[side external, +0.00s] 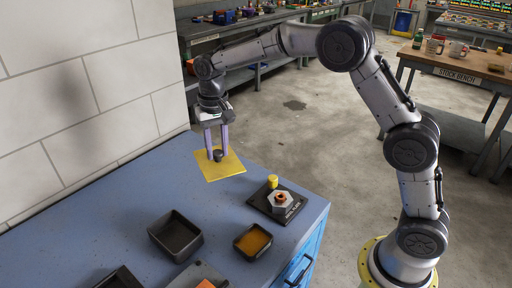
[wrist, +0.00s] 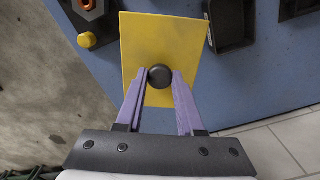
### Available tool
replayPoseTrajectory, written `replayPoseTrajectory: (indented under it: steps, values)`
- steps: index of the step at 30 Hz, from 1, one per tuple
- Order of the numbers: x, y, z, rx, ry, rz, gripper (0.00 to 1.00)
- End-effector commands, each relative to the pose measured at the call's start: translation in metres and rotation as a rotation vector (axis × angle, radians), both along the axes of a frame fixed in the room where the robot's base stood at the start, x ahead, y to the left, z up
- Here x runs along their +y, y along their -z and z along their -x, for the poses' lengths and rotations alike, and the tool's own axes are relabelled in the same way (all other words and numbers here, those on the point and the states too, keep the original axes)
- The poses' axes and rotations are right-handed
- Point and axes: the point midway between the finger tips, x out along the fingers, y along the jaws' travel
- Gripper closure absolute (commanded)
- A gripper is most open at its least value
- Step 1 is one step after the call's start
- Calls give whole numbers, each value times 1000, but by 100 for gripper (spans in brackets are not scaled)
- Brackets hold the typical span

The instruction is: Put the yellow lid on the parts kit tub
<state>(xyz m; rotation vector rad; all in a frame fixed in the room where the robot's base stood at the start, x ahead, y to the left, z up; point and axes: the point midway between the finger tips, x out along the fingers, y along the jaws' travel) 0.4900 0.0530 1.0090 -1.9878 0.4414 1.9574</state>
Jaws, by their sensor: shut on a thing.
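The yellow lid (side external: 229,170) is a flat square plate with a black round knob (wrist: 160,76). My gripper (side external: 217,151) is shut on that knob, and the lid hangs under the fingers over the far end of the blue bench. The wrist view also shows the lid (wrist: 160,40) past my purple fingers (wrist: 159,84). An empty-looking dark tub (side external: 176,236) stands in front of the lid. A smaller dark tub (side external: 241,233) with an orange-brown filling stands to its right. I cannot tell by any label which is the parts kit tub. Both are open on top.
A black plate (side external: 264,206) with a hex nut, an orange ring and a yellow knob (side external: 272,181) lies right of the lid. Another dark tub (side external: 121,279) and a grey item (side external: 196,275) are at the front edge. A block wall (side external: 75,110) borders the bench's left.

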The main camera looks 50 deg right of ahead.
Motion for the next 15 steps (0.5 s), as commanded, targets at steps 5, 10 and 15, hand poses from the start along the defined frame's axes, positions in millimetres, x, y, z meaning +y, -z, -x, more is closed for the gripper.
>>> replayPoseTrajectory:
  steps: [5,10,15]
  values:
    - [80,6,-22,-5,-269,2,100]
    - [136,18,-25,-6,-382,1,100]
    - [164,30,-17,10,-433,4,100]
